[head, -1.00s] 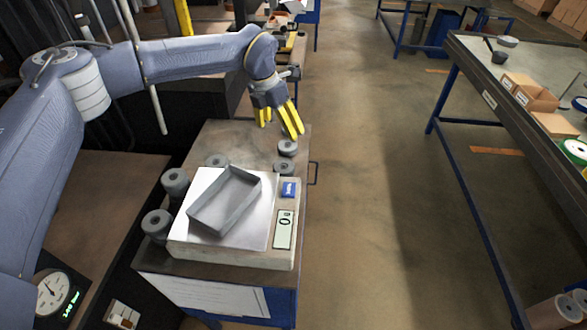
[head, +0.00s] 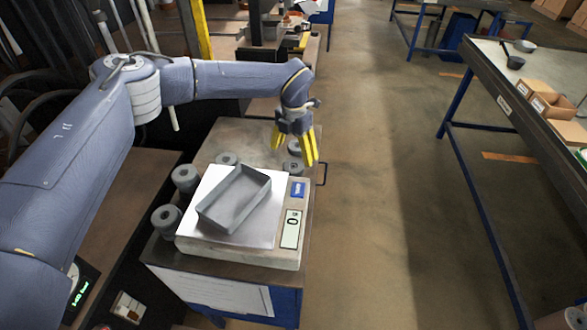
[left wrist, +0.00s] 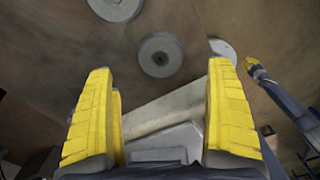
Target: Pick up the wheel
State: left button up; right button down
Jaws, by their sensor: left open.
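Several grey wheels with dark centre holes stand around a scale on the cabinet top. One wheel (head: 293,167) is at the scale's far right corner, and another (head: 296,147) is just behind it, partly hidden by my gripper. My left gripper (head: 294,153) is open and empty, its yellow fingers pointing down over these two. In the left wrist view a wheel (left wrist: 160,53) lies beyond and between the open fingers, apart from them. Another wheel (left wrist: 117,7) is cut off at the top.
The scale (head: 240,254) carries an empty grey tray (head: 237,200). A workbench (head: 495,75) with cardboard boxes is at the right, across open floor.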

aim_at(293, 166)
pick_arm(q)
jog(key=shift+f, duration=3.4)
jog(key=c, duration=1.5)
jog(key=shift+r, duration=0.15)
jog(key=shift+c, duration=0.2)
